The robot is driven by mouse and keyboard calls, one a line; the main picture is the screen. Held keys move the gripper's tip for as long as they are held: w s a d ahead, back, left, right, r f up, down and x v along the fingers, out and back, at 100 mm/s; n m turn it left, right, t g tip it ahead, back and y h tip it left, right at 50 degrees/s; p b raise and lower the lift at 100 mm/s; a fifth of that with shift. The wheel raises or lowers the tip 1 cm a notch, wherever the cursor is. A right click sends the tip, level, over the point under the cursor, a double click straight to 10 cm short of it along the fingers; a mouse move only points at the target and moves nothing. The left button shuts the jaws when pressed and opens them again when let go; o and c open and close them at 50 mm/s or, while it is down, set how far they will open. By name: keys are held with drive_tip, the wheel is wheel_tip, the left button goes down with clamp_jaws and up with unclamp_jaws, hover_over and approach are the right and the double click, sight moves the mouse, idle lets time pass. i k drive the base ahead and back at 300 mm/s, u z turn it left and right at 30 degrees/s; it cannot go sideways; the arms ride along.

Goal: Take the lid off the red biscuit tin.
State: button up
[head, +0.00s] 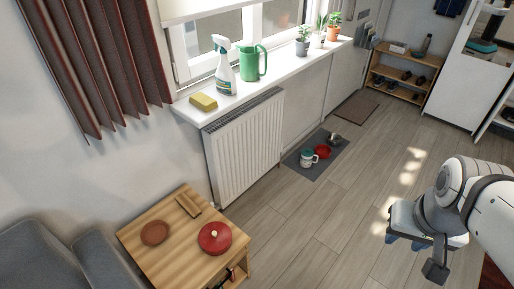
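The red biscuit tin (214,238) stands on the wooden side table (165,262) at the lower left. Its round red lid is on top, with a small pale knob in the middle. The tin's side is mostly hidden from this high angle. My gripper (435,268) is at the lower right, far from the tin, with open floor between them. Its fingers do not show clearly, so I cannot tell whether it is open or shut.
A grey sofa (50,262) borders the table on the left, a radiator (243,150) stands behind. A grey mat (318,154) with bowls and a mug lies on the floor.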

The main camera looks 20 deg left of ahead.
sight(214, 237)
drive_tip(key=u, duration=0.55)
drive_tip(key=i, duration=1)
drive_tip(key=u, duration=0.6)
drive_tip(key=k, duration=0.9)
drive_tip(key=u, duration=0.15)
drive_tip(key=i, duration=0.9)
